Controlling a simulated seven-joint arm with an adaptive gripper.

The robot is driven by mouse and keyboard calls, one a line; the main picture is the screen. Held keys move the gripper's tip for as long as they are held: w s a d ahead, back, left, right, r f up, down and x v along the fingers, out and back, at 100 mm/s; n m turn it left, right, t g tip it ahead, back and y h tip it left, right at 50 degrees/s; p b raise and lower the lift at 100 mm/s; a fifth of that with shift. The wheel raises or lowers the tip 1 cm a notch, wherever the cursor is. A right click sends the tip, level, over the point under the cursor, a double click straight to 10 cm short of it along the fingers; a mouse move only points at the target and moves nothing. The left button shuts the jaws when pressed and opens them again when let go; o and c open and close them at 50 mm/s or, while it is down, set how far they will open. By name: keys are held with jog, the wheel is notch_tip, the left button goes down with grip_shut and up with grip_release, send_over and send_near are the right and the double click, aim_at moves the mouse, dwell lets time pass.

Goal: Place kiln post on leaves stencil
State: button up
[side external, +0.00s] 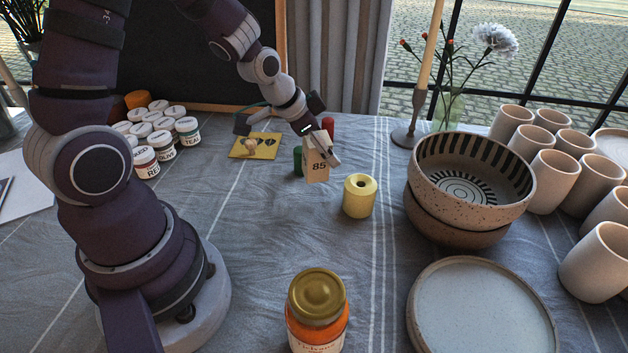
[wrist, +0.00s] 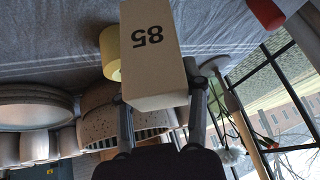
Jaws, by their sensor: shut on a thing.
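My gripper (side external: 326,150) is shut on the kiln post, a cream block (side external: 318,168) marked 85, at the middle of the side view. In the wrist view the kiln post (wrist: 152,60) fills the top centre between my two fingers (wrist: 160,108). The side view does not clearly show how high its lower end is above the cloth. The leaves stencil, a yellow card (side external: 239,152) with dark cut-out shapes, lies flat to the left of my gripper. A small tan object (side external: 250,146) rests on the stencil's left part.
A green cylinder (side external: 297,161) and red cylinder (side external: 327,126) stand close to the post. A yellow holed cylinder (side external: 360,196) is to its right. Paint jars (side external: 162,143) stand left of the stencil. Bowls (side external: 470,180) and a candlestick (side external: 403,136) are right.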

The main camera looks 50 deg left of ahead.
notch_tip(320, 180, up, 9)
jog(key=shift+s+f, duration=0.1)
jog(key=shift+s, duration=0.05)
jog(key=w+a+n+y, duration=0.25)
jog(key=a+n, duration=0.45)
jog(key=a, duration=0.5)
jog(key=n+g+y, duration=0.2)
jog(key=n+y, duration=0.1)
jog(key=n, duration=0.4)
send_over(258, 141)
notch_tip(258, 141, down, 4)
notch_tip(258, 141, down, 9)
jog(key=shift+f, duration=0.1)
jog(key=o, duration=1.2)
jog(key=shift+f, duration=0.15)
